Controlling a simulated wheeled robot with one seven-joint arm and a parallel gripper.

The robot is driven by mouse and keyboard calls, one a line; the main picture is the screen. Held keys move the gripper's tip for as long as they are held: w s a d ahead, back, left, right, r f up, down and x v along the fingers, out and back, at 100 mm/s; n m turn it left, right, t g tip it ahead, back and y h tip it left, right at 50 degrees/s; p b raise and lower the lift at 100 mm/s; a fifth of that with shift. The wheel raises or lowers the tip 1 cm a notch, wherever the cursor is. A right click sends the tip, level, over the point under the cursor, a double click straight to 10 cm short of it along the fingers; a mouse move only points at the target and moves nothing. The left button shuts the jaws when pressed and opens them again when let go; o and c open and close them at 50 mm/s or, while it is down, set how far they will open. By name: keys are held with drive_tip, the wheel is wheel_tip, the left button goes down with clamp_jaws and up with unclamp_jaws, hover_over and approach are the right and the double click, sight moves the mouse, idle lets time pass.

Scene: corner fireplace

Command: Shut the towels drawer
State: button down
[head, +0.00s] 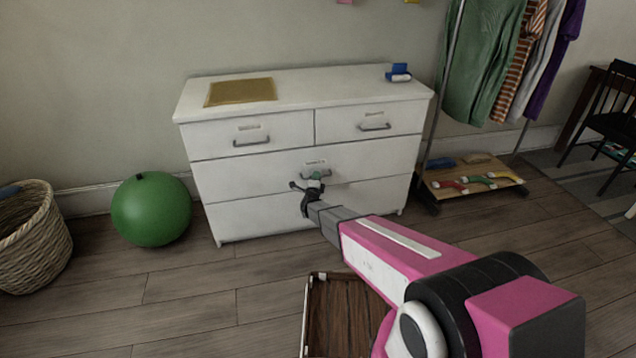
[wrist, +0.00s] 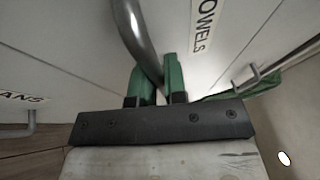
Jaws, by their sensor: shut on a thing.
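The towels drawer (head: 365,158) is the wide middle drawer in a white dresser (head: 300,91). Its label (wrist: 205,25) shows most of the word TOWELS in the wrist view. Its front looks about flush with the dresser in the head view; I cannot tell whether a small gap is left. My gripper (head: 313,180) is at the middle of this drawer front. In the wrist view its green fingers (wrist: 158,82) are shut on the drawer's curved grey handle (wrist: 132,32). My gripper hides part of the handle and of the drawer below in the head view.
A green ball (head: 151,210) and a wicker basket (head: 32,238) stand left of the dresser. A clothes rack (head: 448,75) stands close on its right. A brown wooden tray (head: 341,318) lies on the floor below my arm. Floor in front of the dresser's left part is clear.

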drive_tip(key=shift+w+a, duration=0.15)
drive_tip(key=shift+w, duration=0.35)
drive_tip(key=c, duration=1.2)
unclamp_jaws()
drive_tip(key=shift+s, duration=0.1)
drive_tip(key=v, duration=1)
drive_tip(key=shift+s, duration=0.25)
drive_tip(key=shift+f, duration=0.1)
